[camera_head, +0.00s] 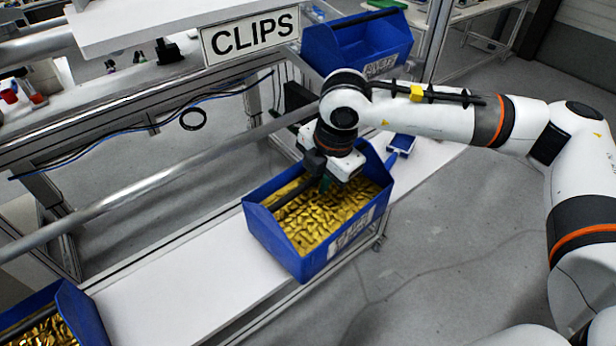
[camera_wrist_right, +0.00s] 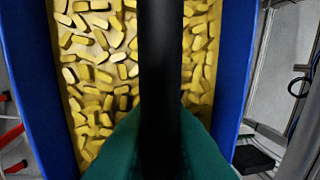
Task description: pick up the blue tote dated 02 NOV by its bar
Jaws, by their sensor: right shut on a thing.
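A blue tote (camera_head: 272,232) full of gold-yellow clips stands on the white shelf in the head view. Its front label (camera_head: 349,232) is too small to read. A dark bar (camera_head: 295,190) runs across the top of the tote. My right gripper (camera_head: 326,182) is over the tote, shut on the bar. In the right wrist view the black bar (camera_wrist_right: 160,60) runs up the middle between green fingertips (camera_wrist_right: 160,145), with yellow clips (camera_wrist_right: 95,70) below and the blue walls (camera_wrist_right: 30,80) on both sides. My left gripper is not in view.
Another blue tote (camera_head: 85,315) with gold parts sits at the lower left. A small blue tray (camera_head: 402,143) lies right of the middle tote. White shelf surface (camera_head: 185,285) is clear between the totes.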

